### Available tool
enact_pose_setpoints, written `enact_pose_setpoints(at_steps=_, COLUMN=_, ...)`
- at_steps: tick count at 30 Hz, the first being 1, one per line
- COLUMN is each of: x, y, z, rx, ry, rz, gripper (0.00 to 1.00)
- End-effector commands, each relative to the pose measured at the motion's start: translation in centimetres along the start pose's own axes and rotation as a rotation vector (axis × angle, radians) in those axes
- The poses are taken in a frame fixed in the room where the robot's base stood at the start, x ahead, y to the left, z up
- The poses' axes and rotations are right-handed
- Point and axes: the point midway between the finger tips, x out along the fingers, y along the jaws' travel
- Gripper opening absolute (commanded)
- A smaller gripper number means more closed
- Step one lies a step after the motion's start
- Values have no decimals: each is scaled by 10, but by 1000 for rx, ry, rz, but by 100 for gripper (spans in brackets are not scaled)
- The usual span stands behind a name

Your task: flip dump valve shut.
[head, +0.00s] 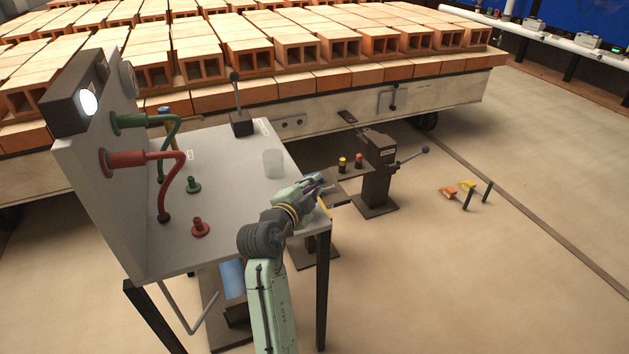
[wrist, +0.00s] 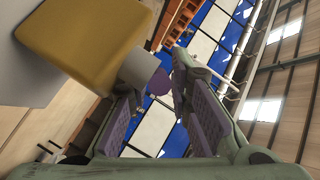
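My gripper (head: 314,184) is at the right edge of the grey bench, its fingers apart. In the wrist view my gripper (wrist: 156,84) shows two purple-padded fingers with nothing between the pads. A yellow block on a pale grey stem (wrist: 85,42) fills the upper left of the wrist view, close beside the fingers. A yellow piece (head: 325,208) shows at the bench edge in the head view, partly hidden by my gripper. It may be the dump valve handle, but I cannot read a label or tell its position.
The bench (head: 235,185) carries a translucent cup (head: 272,163), a black lever (head: 236,95), and green and red pipes (head: 140,158) on its panel. A dark lever stand (head: 378,175) is to the right. Bricks (head: 250,58) on a cart line the back.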

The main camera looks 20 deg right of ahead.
Motion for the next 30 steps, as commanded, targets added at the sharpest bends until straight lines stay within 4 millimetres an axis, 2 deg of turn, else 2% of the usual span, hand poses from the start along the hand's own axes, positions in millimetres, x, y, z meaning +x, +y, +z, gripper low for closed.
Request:
enact_pose_setpoints(at_steps=4, x=11, y=0, z=-1, rx=1, ry=0, rz=1, gripper=19)
enact_pose_setpoints(at_steps=13, x=13, y=0, z=0, rx=1, ry=-1, rz=-1, gripper=19)
enact_pose_setpoints(at_steps=21, x=12, y=0, z=0, rx=0, ry=-1, rz=-1, gripper=1)
enact_pose_setpoints(at_steps=30, x=12, y=0, z=0, rx=0, ry=-1, rz=-1, gripper=0)
